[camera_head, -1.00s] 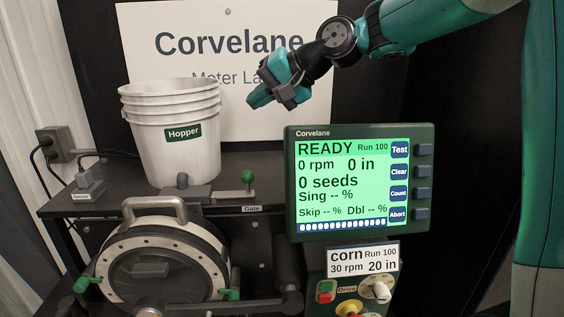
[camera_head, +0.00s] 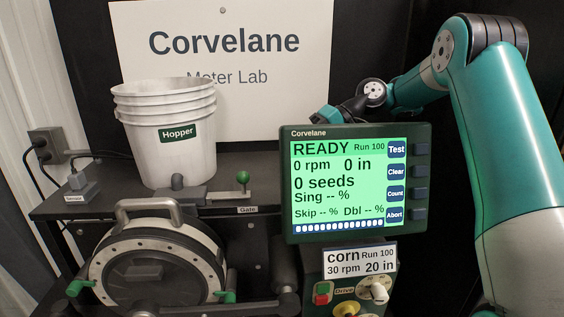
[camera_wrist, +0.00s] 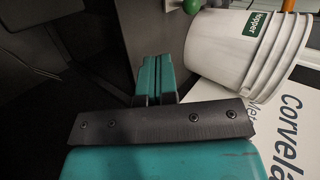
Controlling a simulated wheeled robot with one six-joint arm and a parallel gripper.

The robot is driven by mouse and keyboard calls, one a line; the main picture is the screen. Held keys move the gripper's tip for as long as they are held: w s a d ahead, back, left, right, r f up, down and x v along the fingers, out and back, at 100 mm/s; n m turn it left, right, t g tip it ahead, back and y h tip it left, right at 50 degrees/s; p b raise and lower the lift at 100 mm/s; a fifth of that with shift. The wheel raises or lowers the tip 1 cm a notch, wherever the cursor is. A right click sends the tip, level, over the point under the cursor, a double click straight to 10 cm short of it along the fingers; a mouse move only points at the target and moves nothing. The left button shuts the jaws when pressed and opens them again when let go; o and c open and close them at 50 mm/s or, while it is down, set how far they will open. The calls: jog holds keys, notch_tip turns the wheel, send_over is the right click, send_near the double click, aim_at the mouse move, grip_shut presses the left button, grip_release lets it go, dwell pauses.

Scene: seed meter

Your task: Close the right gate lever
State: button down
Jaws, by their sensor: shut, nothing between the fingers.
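The gate lever with its green ball knob (camera_head: 242,177) stands upright on the bench, behind the "Gate" label (camera_head: 248,209). A green knob, seemingly the same one, also shows at the top edge of the wrist view (camera_wrist: 192,5), cut off by the frame. My gripper (camera_wrist: 156,75) is shut and empty, its two teal fingers together. In the head view my wrist is behind the top edge of the monitor, and the fingertips are hidden. In the wrist view the knob lies beyond the fingertips, apart from them.
A white hopper bucket (camera_head: 166,135) stands left of the lever. The monitor (camera_head: 430,150) reads READY and blocks part of the head view. The round meter (camera_head: 215,262) has green latches (camera_head: 78,287) at its sides. A Corvelane sign (camera_head: 270,85) is behind.

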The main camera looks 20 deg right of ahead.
send_near(237, 193)
jog(key=shift+s+d+f+p, duration=0.3)
jog(key=shift+s+d+f, duration=0.3)
jog(key=shift+d+f, duration=0.25)
jog(key=a+p, duration=0.1)
jog(key=a, duration=0.2)
jog(key=shift+w+a+r+p, duration=0.2)
jog(key=shift+a+p, duration=0.05)
jog(key=shift+p, duration=0.1)
jog(key=shift+w+a, duration=0.1)
jog(key=shift+a, duration=0.25)
jog(key=a, duration=0.1)
jog(key=w+a+p, duration=0.1)
jog(key=a, duration=0.3)
jog(key=shift+w+a+p, duration=0.2)
jog(key=shift+w+p, duration=0.15)
jog(key=shift+p, duration=0.05)
